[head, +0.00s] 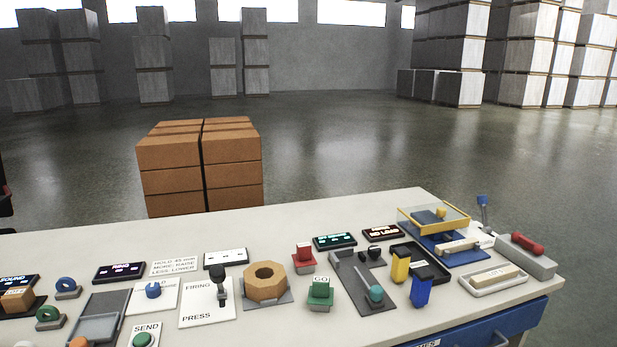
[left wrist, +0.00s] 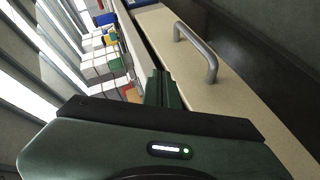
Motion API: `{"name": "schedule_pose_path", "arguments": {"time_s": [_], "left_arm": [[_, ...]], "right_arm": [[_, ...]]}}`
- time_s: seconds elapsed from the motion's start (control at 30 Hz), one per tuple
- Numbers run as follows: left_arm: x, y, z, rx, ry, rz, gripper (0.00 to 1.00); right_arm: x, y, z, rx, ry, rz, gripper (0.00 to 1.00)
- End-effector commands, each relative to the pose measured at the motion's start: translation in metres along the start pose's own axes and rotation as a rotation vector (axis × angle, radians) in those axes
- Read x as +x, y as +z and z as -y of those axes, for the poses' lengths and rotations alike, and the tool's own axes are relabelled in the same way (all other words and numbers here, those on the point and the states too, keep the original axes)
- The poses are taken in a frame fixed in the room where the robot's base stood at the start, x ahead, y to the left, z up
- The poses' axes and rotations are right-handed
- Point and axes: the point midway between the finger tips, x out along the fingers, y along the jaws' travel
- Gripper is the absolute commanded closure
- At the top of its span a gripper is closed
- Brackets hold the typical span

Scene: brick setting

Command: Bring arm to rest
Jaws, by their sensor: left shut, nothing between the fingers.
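My left gripper (left wrist: 162,85) shows in the left wrist view with its dark green fingers together and nothing between them. It is beside a beige panel (left wrist: 238,92) that carries a grey bar handle (left wrist: 212,55). The fingers look apart from the handle; whether they touch the panel I cannot tell. Neither gripper shows in the head view. A dark piece at that view's far left edge is too cut off to name.
A pale table (head: 330,212) holds several controls, including a green button (head: 143,340), a wooden octagonal ring (head: 265,284) and a lever plate (head: 205,302). A blue drawer (head: 480,333) is at the front right. Brown boxes (head: 170,180) stand behind; open floor (head: 350,140) lies beyond.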

Motion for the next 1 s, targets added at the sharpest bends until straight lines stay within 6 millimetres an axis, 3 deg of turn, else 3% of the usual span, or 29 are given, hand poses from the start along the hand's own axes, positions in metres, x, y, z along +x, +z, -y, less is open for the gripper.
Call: {"name": "schedule_pose_path", "arguments": {"time_s": [0.2,0.3,0.4,0.6,0.87,1.0], "left_arm": [[0.015,0.078,0.043,0.180,-0.259,0.187,1.00],[0.010,0.115,0.066,0.291,-0.416,0.288,1.00],[-0.002,0.139,0.083,0.383,-0.555,0.365,1.00],[-0.026,0.161,0.099,0.503,-0.754,0.455,1.00],[-0.059,0.171,0.105,0.594,-0.949,0.516,1.00],[-0.046,0.178,0.135,0.593,-0.968,0.535,1.00]], "right_arm": [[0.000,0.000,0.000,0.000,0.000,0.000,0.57],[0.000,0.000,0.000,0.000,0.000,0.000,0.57],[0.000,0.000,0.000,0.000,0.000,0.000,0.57],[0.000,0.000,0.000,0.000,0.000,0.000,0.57],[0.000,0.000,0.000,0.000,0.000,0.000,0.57],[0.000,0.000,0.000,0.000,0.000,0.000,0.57]]}}
